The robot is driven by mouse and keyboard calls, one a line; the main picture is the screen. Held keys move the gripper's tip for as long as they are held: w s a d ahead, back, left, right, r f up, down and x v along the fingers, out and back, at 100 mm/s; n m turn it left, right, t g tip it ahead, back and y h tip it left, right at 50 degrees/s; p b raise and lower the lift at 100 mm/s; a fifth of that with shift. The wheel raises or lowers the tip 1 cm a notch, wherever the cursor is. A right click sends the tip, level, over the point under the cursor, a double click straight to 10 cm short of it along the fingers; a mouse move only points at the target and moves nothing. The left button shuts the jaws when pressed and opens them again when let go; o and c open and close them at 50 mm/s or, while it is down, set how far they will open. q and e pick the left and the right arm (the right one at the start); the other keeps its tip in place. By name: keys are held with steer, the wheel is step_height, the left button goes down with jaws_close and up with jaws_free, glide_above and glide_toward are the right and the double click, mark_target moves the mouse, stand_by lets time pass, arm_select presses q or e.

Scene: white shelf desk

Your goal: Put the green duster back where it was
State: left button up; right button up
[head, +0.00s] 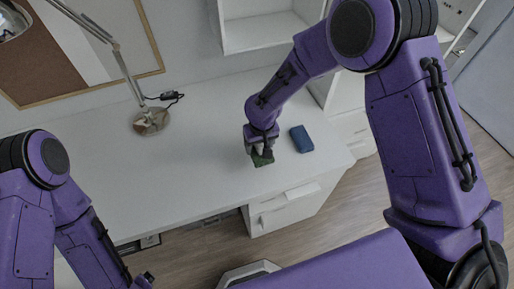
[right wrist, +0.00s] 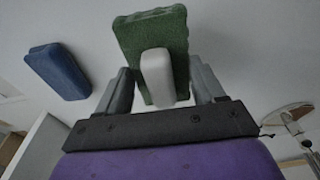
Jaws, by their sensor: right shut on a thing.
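The green duster (head: 264,160) is at my right gripper (head: 258,147), over the right part of the white desk near its front edge. In the right wrist view the green duster (right wrist: 152,38) has a pale grey handle (right wrist: 157,76). The fingers of my right gripper (right wrist: 160,86) stand on both sides of this handle and are shut on it. I cannot tell whether the duster touches the desk top.
A blue block (head: 301,139) lies on the desk just right of the green duster; it also shows in the right wrist view (right wrist: 57,71). A desk lamp (head: 151,121) stands at the back left. The white desk top (head: 200,160) between is clear. White shelves (head: 262,33) rise behind.

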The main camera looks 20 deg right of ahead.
mark_target(258, 150)
steer(key=f, duration=0.1)
steer(key=w+f+p, duration=0.1)
steer(key=f, duration=0.1)
steer(key=shift+a+f, duration=0.1)
steer(key=shift+f, duration=0.5)
steer(key=shift+f, duration=0.1)
steer(key=shift+f, duration=0.1)
steer(key=o, duration=1)
steer(key=shift+o, duration=0.2)
